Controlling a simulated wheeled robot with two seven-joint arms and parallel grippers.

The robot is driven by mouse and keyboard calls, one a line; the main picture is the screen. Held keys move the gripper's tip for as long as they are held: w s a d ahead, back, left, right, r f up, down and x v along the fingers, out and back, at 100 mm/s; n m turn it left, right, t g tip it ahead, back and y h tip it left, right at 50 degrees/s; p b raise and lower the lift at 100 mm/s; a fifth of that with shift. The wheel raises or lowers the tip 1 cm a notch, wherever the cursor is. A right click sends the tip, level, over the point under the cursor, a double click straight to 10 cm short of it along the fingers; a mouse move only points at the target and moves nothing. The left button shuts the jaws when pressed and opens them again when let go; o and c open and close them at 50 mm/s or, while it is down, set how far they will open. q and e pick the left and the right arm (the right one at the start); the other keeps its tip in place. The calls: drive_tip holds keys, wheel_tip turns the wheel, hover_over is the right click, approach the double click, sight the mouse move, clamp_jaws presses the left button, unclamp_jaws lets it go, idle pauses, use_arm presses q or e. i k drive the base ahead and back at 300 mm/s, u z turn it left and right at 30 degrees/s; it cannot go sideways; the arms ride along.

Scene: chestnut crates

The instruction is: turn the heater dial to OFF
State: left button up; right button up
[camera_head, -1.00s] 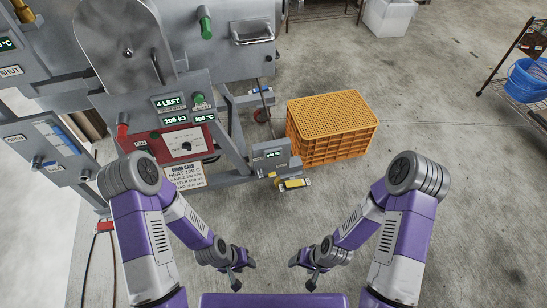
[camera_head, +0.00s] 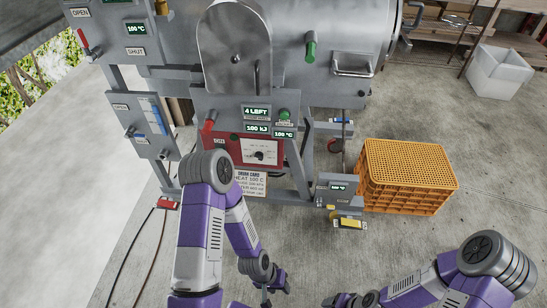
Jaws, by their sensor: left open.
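The heater dial (camera_head: 259,156) is a small black knob on a white plate in the red panel (camera_head: 236,149) on the front of the steel machine. Its pointer setting is too small to read. My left gripper (camera_head: 268,297) is open and empty, low in the view near the bottom edge, well below and apart from the dial. My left arm rises beside the red panel and covers its lower left part. My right gripper (camera_head: 343,301) is at the bottom edge, partly cut off, far from the dial; its jaws do not show clearly.
Readouts above the panel show "4 LEFT" (camera_head: 256,111), 100 kJ and 100 °C. A red lever (camera_head: 208,125) and a green knob (camera_head: 285,115) flank them. A drum card (camera_head: 250,183) hangs below. An orange crate (camera_head: 408,200) stands on the floor at right; floor below it is clear.

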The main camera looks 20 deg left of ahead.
sight(259, 155)
drive_tip(key=k, duration=0.6)
drive_tip(key=z, duration=0.15)
drive_tip(key=i, duration=0.7)
drive_tip(key=u, duration=0.7)
drive_tip(key=i, duration=0.55)
drive_tip(key=u, duration=0.55)
